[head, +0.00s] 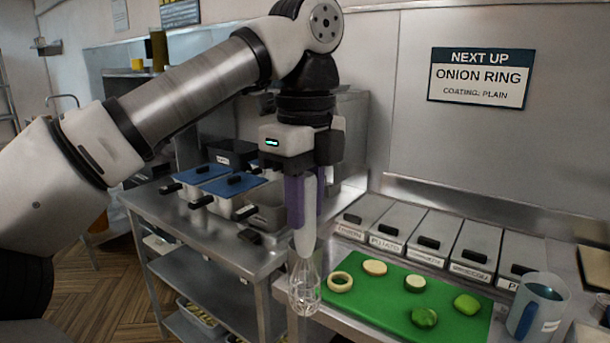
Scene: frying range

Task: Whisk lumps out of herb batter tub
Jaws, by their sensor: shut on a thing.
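My gripper (303,220) points straight down and is shut on a whisk (304,288) by its white handle. The whisk's wire loops hang upright in the air, in front of the gap between the left steel counter and the green board. I see no batter on the wires. Tubs stand on the left counter: two have blue lids (233,184), and a grey one (267,212) beside my gripper seems to have no lid. I cannot read their labels, so I cannot tell which is the herb batter tub. What lies inside them is hidden.
A green board (385,310) holds an onion ring (340,282) and several vegetable pieces. Lidded, labelled bins (408,240) line the back wall behind it. A blue-handled jug (537,308) stands at the right. A wall sign (480,77) reads "NEXT UP ONION RING, COATING: PLAIN".

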